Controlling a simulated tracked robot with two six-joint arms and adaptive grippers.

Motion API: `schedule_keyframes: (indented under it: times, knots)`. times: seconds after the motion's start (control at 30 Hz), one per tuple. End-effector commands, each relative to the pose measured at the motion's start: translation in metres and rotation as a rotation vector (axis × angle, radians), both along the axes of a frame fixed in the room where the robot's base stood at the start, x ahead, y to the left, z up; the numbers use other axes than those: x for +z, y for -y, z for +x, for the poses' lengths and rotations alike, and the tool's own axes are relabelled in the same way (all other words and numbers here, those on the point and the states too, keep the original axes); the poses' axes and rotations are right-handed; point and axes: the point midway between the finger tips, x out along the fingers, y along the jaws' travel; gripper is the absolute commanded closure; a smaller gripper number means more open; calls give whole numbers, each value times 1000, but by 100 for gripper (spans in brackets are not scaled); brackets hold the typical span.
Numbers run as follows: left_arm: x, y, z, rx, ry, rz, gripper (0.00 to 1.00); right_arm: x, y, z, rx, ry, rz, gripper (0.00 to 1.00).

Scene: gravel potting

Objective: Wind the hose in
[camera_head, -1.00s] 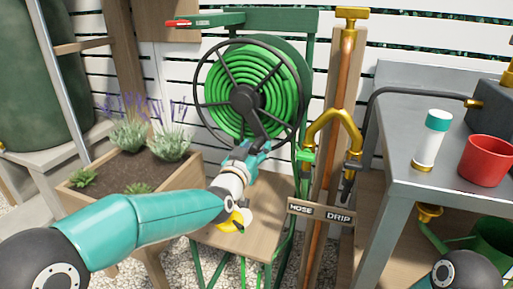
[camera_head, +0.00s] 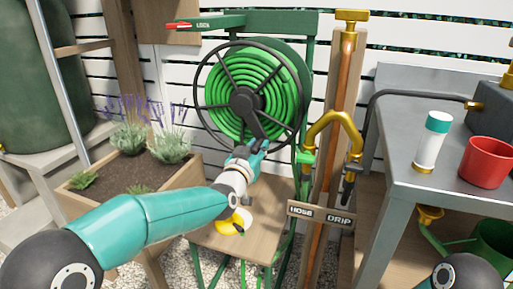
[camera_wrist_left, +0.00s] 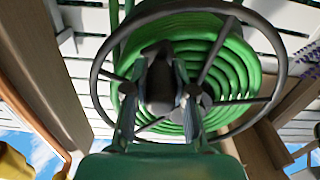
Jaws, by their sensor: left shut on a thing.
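The hose reel stands upright in its green frame, with green hose (camera_head: 226,84) coiled on it behind a black spoked wheel (camera_head: 200,105). A dark crank handle (camera_head: 258,128) points down from the hub. My left gripper (camera_head: 250,150) is at the handle's lower end. In the left wrist view, my left gripper's fingers (camera_wrist_left: 161,112) lie on either side of the dark handle (camera_wrist_left: 160,80), shut on it. My right gripper is out of view.
A red-tipped lever marked LOCK (camera_head: 180,25) is on the frame's top bar. A brass tap post (camera_head: 349,60) with a HOSE/DRIP sign (camera_head: 321,216) stands at right. A planter (camera_head: 185,185) stands left; a grey bench (camera_head: 415,183) with a red pot (camera_head: 487,162) stands right.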

Motion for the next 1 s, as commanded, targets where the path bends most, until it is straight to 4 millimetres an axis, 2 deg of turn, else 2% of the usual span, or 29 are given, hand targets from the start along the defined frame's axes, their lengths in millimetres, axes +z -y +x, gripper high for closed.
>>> schedule_keyframes:
  times: [0.57,1.0]
  knots:
    - [5,5,-2,-1,3,1,100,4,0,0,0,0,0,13]
    - [23,24,-8,-3,-3,-19,100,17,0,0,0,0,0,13]
